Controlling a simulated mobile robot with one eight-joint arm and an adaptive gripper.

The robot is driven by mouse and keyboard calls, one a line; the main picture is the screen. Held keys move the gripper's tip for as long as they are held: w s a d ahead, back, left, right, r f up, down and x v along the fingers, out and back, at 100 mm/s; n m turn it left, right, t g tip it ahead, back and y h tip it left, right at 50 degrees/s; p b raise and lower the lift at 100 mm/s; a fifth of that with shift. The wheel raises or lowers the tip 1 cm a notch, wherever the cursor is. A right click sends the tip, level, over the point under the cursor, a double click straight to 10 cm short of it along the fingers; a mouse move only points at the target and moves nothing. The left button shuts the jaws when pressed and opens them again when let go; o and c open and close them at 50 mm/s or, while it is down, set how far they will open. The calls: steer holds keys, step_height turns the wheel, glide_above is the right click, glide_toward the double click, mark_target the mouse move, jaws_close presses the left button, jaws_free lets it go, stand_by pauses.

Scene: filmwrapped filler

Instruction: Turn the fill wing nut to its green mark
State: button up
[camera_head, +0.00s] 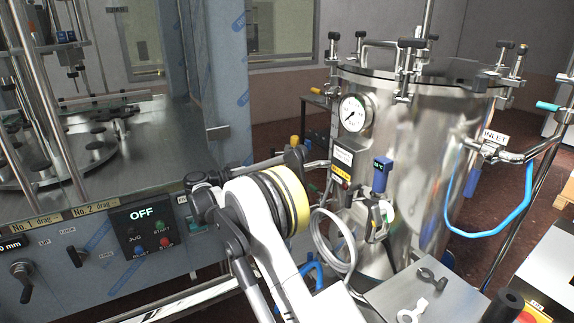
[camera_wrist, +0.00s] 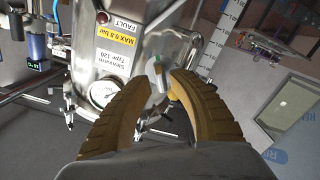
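The fill wing nut (camera_wrist: 160,84) appears in the wrist view as a small pale winged piece on a round pale disc. A small green mark (camera_wrist: 157,61) shows at the disc's edge, with a dark strip beside it. My gripper (camera_wrist: 158,78) has two tan, ribbed fingers, spread apart on either side of the wing nut. I see a gap between the fingertips and cannot tell whether either touches it. In the head view my arm covers this spot, and I cannot make out the wing nut there.
The steel vessel (camera_head: 425,140) with its gauge (camera_head: 355,113) and yellow label (camera_wrist: 117,40) stands close by. A blue hose (camera_head: 487,236) loops at its right. The filler cabinet (camera_head: 130,240) with an OFF display is at left. A steel box (camera_head: 405,285) stands in front.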

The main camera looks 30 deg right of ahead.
steer(key=a, duration=0.7)
steer(key=shift+a, duration=0.3)
steer(key=shift+s, duration=0.1)
steer(key=s+d+r+n+t+y, duration=0.1)
steer(key=s+r+n+y, duration=0.1)
steer(key=s+n+y, duration=0.35)
steer(key=s+d+r+n+t+y, duration=0.2)
steer(key=s+r+y, duration=0.1)
steer(key=s, duration=0.6)
steer(key=s+a+f+n+t+y, duration=0.1)
steer(key=s+a+f+y, duration=0.2)
steer(key=s, duration=0.5)
steer(key=s+a+f+n+t+y, duration=0.1)
steer(key=s+a+f+y, duration=0.1)
steer(key=s+a, duration=0.3)
steer(key=s+a+f+n+t+y, duration=0.1)
steer(key=s+a+f+n+y, duration=0.1)
steer(key=s, duration=0.8)
steer(key=a+f+y, duration=0.1)
steer(key=a+y, duration=0.1)
steer(key=shift+s+a+f, duration=0.3)
steer(key=shift+s+f, duration=0.05)
steer(key=shift+s, duration=0.05)
steer(key=shift+y, duration=0.25)
